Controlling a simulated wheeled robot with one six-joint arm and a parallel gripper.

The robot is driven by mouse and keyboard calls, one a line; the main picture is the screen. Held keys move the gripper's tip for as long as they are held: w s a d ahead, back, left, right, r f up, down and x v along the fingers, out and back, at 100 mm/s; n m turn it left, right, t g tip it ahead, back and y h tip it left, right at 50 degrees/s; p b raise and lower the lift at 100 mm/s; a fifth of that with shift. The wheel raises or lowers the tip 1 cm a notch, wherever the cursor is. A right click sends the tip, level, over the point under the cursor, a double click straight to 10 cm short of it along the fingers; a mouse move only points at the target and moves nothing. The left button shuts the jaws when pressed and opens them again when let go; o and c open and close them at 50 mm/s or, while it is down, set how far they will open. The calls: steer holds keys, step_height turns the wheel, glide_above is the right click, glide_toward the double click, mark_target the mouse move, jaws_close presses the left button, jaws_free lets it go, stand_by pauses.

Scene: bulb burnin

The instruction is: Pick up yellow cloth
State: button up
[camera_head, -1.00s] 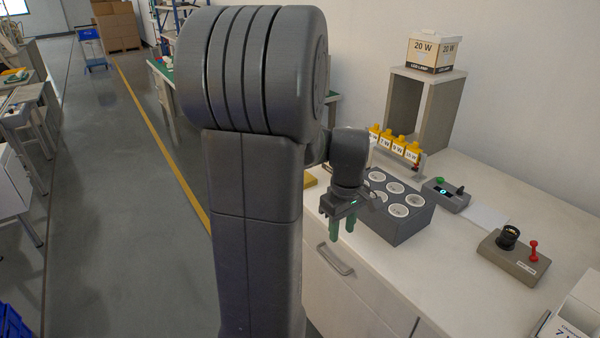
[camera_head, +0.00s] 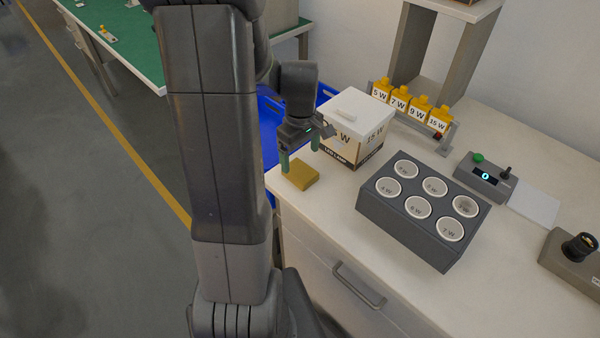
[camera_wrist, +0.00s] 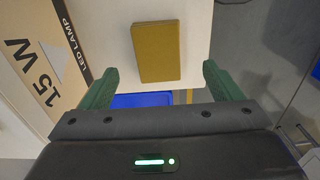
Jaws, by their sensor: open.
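The yellow cloth (camera_head: 300,175) is a small folded block lying flat on the white counter near its left edge. My gripper (camera_head: 299,157) is above the cloth in the head view, with its green fingers open and empty. In the wrist view the cloth (camera_wrist: 156,51) lies ahead of the gap between the open fingers of my gripper (camera_wrist: 157,85), roughly centred. It is narrower than the gap. The head view does not make clear how high the fingertips are above it.
A white 15 W lamp box (camera_head: 358,130) stands close to the right of the cloth; it also shows in the wrist view (camera_wrist: 40,60). A grey socket block (camera_head: 400,228) is further right. A blue bin (camera_head: 268,130) is beyond the counter's left edge.

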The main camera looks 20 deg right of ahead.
mark_target(300, 170)
steer(key=shift+w+f, duration=0.4)
steer(key=shift+f, duration=0.25)
steer(key=shift+s+f, duration=0.15)
steer(key=shift+f, duration=2.45)
steer(key=c, duration=1.1)
steer(key=shift+c, duration=0.2)
steer(key=shift+r, duration=0.1)
step_height(300, 170, up, 10)
